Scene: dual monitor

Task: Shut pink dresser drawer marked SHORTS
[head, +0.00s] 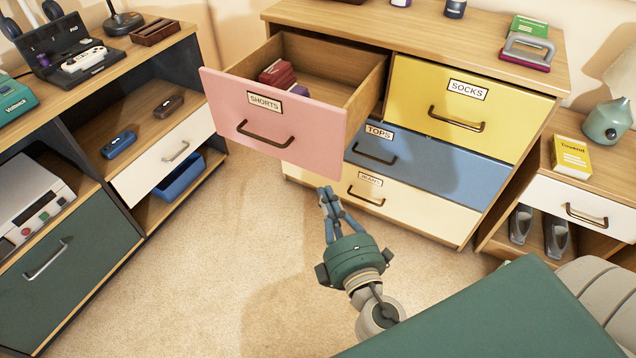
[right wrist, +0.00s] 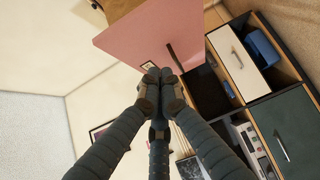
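The pink drawer (head: 275,112) marked SHORTS is pulled well out of the wooden dresser (head: 460,40), at its upper left. Its front has a dark bar handle (head: 265,138), and folded red and purple clothes (head: 282,77) lie inside. My right gripper (head: 328,192) is just below the drawer front's lower right part in the head view, fingers together and empty. In the right wrist view the fingertips (right wrist: 160,78) meet in front of the pink drawer front (right wrist: 150,35); I cannot tell whether they touch it. My left gripper is out of view.
The yellow SOCKS drawer (head: 450,108), blue TOPS drawer (head: 425,165) and cream bottom drawer (head: 400,207) look shut. A shelf unit with a green door (head: 45,255) stands left, a nightstand (head: 565,180) right. Carpet (head: 220,240) between them is clear.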

